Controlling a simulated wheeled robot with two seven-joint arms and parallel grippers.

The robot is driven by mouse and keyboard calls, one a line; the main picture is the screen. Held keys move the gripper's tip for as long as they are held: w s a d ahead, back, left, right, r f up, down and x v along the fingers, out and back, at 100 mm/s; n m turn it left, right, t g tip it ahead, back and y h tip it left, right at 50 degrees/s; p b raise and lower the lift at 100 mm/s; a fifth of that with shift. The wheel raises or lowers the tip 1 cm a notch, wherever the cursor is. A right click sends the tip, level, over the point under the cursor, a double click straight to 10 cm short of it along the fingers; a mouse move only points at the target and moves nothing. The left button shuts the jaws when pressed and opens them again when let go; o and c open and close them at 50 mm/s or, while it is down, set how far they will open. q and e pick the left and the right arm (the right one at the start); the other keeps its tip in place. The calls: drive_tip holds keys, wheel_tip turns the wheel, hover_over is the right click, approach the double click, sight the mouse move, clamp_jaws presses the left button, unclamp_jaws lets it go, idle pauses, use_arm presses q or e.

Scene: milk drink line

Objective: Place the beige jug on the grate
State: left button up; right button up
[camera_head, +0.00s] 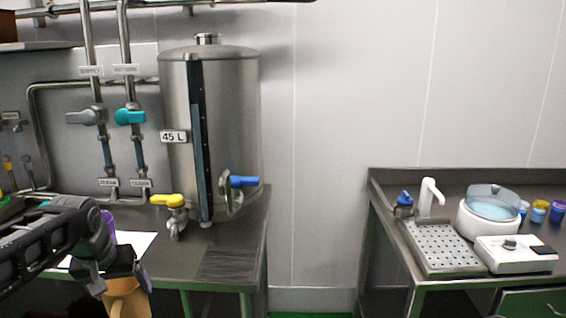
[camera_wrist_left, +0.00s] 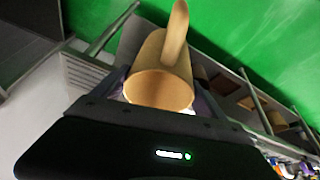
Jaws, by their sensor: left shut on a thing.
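The beige jug (camera_head: 127,303) is at the bottom edge of the head view, partly cut off, in front of the left steel table. My left gripper (camera_head: 121,284) is shut on it. In the left wrist view the jug (camera_wrist_left: 160,88) sits between the two fingers, with its handle pointing away from the wrist. A dark ribbed grate (camera_head: 228,265) lies on the left table, below and to the right of the yellow-handled tap (camera_head: 172,213). The jug is to the left of this grate and apart from it. My right gripper is not in view.
A steel tank (camera_head: 222,120) marked 45 L stands behind the grate, with a blue-handled valve (camera_head: 240,183). A white sheet (camera_head: 135,243) lies on the left table. A gap separates it from the right table, which holds a perforated drain tray (camera_head: 440,248) and a white device (camera_head: 515,254).

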use_arm(q)
drive_tip(key=d+f+m+h, duration=0.1)
drive_tip(key=d+f+m, duration=0.2)
drive_tip(key=d+f, duration=1.2)
drive_tip(key=shift+s+d+f+m+p, duration=0.15)
drive_tip(key=shift+s+d+m+p, duration=0.15)
drive_tip(key=shift+d, duration=0.7)
drive_tip(key=s+f, duration=0.3)
drive_tip(key=f, duration=1)
drive_tip(key=shift+s+f, duration=0.35)
drive_tip(key=shift+f, duration=0.05)
